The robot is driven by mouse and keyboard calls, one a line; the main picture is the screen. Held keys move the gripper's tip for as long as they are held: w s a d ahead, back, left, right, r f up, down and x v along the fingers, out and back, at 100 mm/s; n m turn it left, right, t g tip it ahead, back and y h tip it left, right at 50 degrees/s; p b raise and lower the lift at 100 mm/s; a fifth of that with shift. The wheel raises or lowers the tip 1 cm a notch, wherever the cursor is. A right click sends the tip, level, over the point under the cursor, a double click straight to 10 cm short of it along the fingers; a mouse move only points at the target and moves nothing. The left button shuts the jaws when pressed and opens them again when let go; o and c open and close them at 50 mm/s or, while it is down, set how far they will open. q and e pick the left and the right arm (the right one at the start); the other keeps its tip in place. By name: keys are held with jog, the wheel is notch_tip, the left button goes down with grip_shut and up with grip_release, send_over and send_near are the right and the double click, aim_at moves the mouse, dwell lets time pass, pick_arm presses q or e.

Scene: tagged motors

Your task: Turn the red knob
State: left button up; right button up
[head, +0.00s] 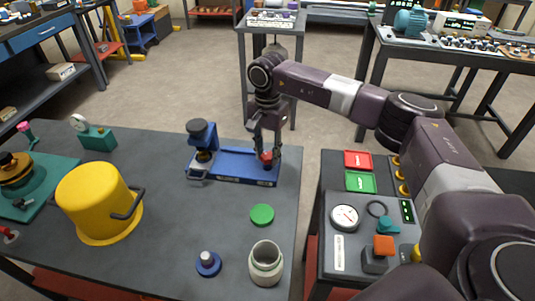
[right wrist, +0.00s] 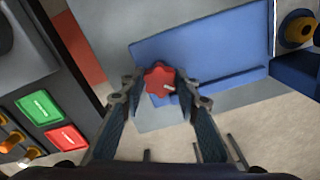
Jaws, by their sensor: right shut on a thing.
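The red knob (head: 266,157) sits at the right end of a blue fixture (head: 235,164) on the grey table. In the right wrist view the red knob (right wrist: 159,78) is star-shaped with a short pale mark, over the blue fixture (right wrist: 215,50). My right gripper (head: 267,152) comes down over the knob from above. In the right wrist view my right gripper (right wrist: 160,84) has one finger on each side of the knob, shut on it. The fingers partly hide the knob in the head view. My left gripper is not in view.
On the table (head: 160,195) stand a yellow pot (head: 92,205), a green disc (head: 262,214), a pale jar (head: 265,265) and a small blue knobbed piece (head: 208,263). A control panel (head: 340,245) stands across a gap to the right.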

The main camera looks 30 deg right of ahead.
jog(key=n, duration=0.3)
jog(key=shift+n+b, duration=0.3)
jog(key=shift+b, duration=0.1)
jog(key=n, duration=0.4)
jog(key=shift+b, duration=0.35)
jog(key=o, duration=1.1)
jog(key=shift+r, duration=0.1)
jog(key=shift+r+p, duration=2.6)
jog(key=shift+r, duration=1.35)
